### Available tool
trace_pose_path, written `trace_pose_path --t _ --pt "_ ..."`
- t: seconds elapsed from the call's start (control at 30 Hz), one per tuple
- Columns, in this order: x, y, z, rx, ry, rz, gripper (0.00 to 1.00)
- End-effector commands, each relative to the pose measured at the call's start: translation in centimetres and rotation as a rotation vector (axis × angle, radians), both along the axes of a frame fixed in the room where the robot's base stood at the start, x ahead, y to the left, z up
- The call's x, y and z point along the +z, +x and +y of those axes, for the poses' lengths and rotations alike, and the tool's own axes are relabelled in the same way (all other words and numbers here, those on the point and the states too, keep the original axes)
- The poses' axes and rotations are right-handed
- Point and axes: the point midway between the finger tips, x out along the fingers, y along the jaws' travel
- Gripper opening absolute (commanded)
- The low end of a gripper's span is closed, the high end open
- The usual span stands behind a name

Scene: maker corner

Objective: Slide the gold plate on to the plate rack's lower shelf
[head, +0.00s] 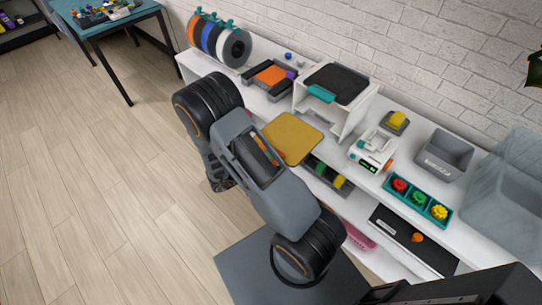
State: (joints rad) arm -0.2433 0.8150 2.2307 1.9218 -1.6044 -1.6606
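The gold plate (293,138) is a flat square with rounded corners. It lies level at the front of the white bench, in front of the plate rack, and looks to reach past the bench's front edge. The plate rack (356,112) is a white open-fronted stand with a black plate (338,82) and a teal piece (321,93) on top. The gold plate is outside the rack; its lower space is partly visible.
Filament spools (222,42) and a black tray with an orange plate (270,77) stand left of the rack. A white device (374,150), a grey bin (445,156) and a teal tray with knobs (418,201) stand right. A lower shelf holds a black panel (412,240).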

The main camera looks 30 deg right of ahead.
Motion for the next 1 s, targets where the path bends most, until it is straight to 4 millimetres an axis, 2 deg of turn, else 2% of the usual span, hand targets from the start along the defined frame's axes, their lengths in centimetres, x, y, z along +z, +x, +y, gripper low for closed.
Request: trace_pose_path --t 0.27,1.0 --pt "-0.1 -0.2 -0.8 -0.036 0.0 0.0 0.0" --pt "-0.1 1.3 -6.9 -0.034 0.001 -0.002 0.0"
